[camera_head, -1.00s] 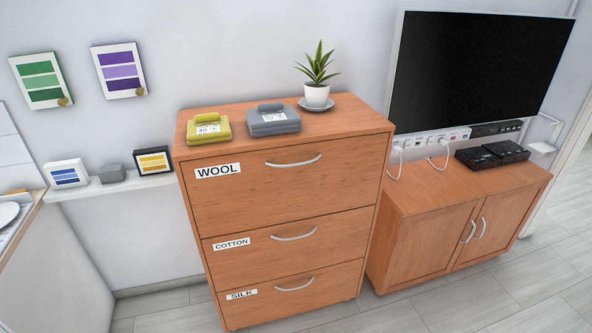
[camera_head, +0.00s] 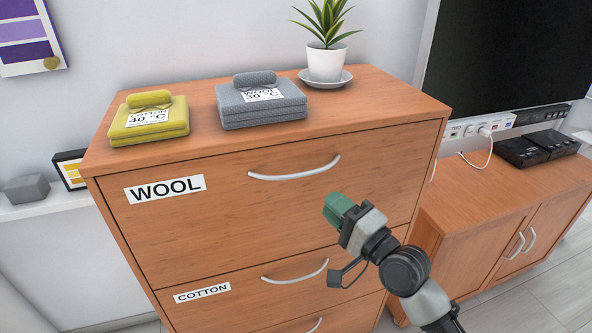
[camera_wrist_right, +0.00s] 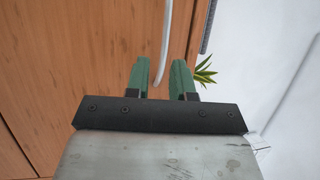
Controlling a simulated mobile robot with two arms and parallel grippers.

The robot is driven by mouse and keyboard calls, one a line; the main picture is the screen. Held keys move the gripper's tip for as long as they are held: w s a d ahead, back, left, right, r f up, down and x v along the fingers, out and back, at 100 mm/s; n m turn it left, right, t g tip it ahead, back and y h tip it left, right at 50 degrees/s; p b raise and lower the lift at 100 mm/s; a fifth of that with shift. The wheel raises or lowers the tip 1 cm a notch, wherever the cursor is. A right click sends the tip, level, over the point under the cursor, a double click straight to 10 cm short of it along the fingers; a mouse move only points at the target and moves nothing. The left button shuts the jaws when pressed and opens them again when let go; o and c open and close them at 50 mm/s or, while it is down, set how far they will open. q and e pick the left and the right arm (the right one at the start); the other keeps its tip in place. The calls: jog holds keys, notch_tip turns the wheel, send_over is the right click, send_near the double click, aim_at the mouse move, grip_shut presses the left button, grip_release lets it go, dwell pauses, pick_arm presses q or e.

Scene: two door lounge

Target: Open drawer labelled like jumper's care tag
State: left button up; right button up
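A wooden chest has a top drawer labelled WOOL (camera_head: 165,189) with a curved silver handle (camera_head: 295,173). Below is a drawer labelled COTTON (camera_head: 202,292) with its own handle (camera_head: 297,275). Both drawers are closed. On top lie a folded grey knit garment (camera_head: 262,107), its tag reading WOOL 30 °C, and a folded yellow garment (camera_head: 149,121), its tag reading COTTON 40 °C. My right gripper (camera_head: 340,208) is in front of the top drawer, below and right of its handle. In the right wrist view its green fingers (camera_wrist_right: 160,80) are apart, with a silver handle (camera_wrist_right: 166,40) ahead between them, not gripped.
A potted plant (camera_head: 326,62) stands on a saucer at the back of the chest top. A low wooden cabinet (camera_head: 500,215) with a TV (camera_head: 510,60) above stands to the right. A wall shelf (camera_head: 45,205) with small items is at the left.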

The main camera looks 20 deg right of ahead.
aim_at(298, 175)
pick_arm(q)
jog(key=shift+s+a+r+p, duration=0.1)
jog(key=shift+s+r+p, duration=0.15)
jog(key=shift+r+p, duration=0.4)
jog(key=shift+s+r+p, duration=0.25)
jog(key=shift+r+p, duration=0.35)
pick_arm(e)
jog(key=x, duration=1)
jog(key=shift+w+a+r, duration=0.1)
jog(key=shift+a+r, duration=0.2)
jog(key=shift+r, duration=0.05)
pick_arm(q)
jog(key=shift+s, duration=0.25)
pick_arm(e)
grip_shut()
